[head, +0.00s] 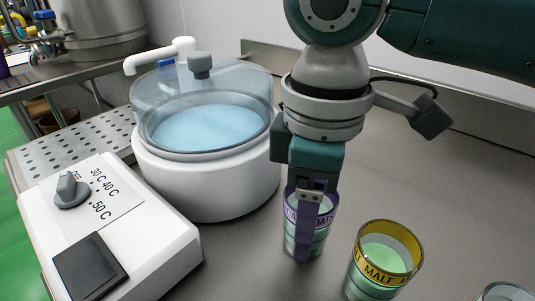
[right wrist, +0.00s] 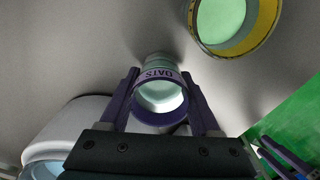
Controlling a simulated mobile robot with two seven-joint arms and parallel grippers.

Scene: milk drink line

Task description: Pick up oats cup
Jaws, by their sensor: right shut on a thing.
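The oats cup (head: 322,224) is clear with a purple band lettered OATS and stands upright on the steel counter in the head view. My right gripper (head: 304,250) comes down over it from above, and one purple finger hides part of its front. In the right wrist view the oats cup (right wrist: 160,95) sits between the two purple fingers of my right gripper (right wrist: 162,108), which are shut on it. Its inside looks mostly empty from above. My left gripper does not show in the head view.
A malt cup (head: 387,242) with a yellow band stands close to the right. Another cup (head: 506,292) is cut off at the lower right corner. A white round vessel (head: 205,180) with a clear lid and a white control box (head: 150,235) with a knob stand left. The counter behind is clear.

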